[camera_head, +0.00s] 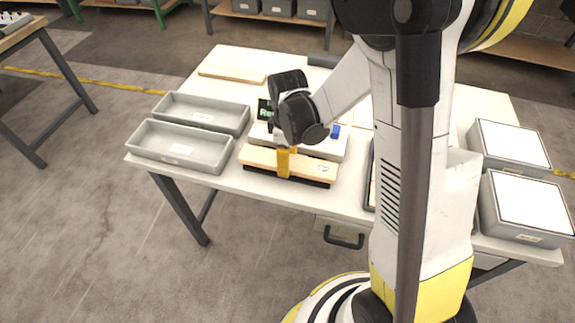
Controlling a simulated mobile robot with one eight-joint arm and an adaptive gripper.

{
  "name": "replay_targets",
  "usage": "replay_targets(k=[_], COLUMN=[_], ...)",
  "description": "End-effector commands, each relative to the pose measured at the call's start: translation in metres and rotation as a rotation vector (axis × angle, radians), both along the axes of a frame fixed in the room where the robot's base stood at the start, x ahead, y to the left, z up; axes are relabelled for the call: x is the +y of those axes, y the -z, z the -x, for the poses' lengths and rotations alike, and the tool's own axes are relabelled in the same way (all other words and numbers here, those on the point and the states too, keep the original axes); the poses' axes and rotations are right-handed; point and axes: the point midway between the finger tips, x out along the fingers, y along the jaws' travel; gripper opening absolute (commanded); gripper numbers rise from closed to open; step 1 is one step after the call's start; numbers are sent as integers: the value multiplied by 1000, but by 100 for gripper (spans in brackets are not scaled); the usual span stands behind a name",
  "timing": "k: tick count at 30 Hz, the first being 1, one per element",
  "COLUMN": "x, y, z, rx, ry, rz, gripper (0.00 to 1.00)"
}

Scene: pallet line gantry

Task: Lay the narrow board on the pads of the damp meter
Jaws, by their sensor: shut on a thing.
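A pale narrow board (257,157) lies lengthwise near the front edge of the white table. My gripper (285,163), with yellow fingers, is shut on it near its middle. A dark strip (300,178) shows just under the board; I cannot tell whether they touch. The damp meter (325,149) is a light grey unit directly behind the board, with a dark display with green marks (264,110) and a blue part (335,131). My wrist hides part of the meter, and its pads cannot be made out clearly.
Two empty grey trays (181,167) stand at the table's left. Another pale board (231,73) lies at the back left, and a dark grey bar (322,60) at the back. Two grey bins with white tops (528,203) stand at the right. My arm hides the table's middle right.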

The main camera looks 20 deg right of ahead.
Motion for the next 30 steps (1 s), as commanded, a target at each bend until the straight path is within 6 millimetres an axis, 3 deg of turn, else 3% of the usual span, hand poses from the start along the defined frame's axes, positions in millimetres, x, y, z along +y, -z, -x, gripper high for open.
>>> replay_targets(k=[1, 12, 13, 15, 25, 30], x=[0, 0, 0, 0, 0, 0], y=[9, 12, 11, 10, 7, -18], z=[0, 0, 0, 0, 0, 0], rx=[0, 0, 0, 0, 0, 0], ry=[0, 0, 0, 0, 0, 0], rz=[0, 0, 0, 0, 0, 0], gripper=[17, 17, 58, 73, 73, 73])
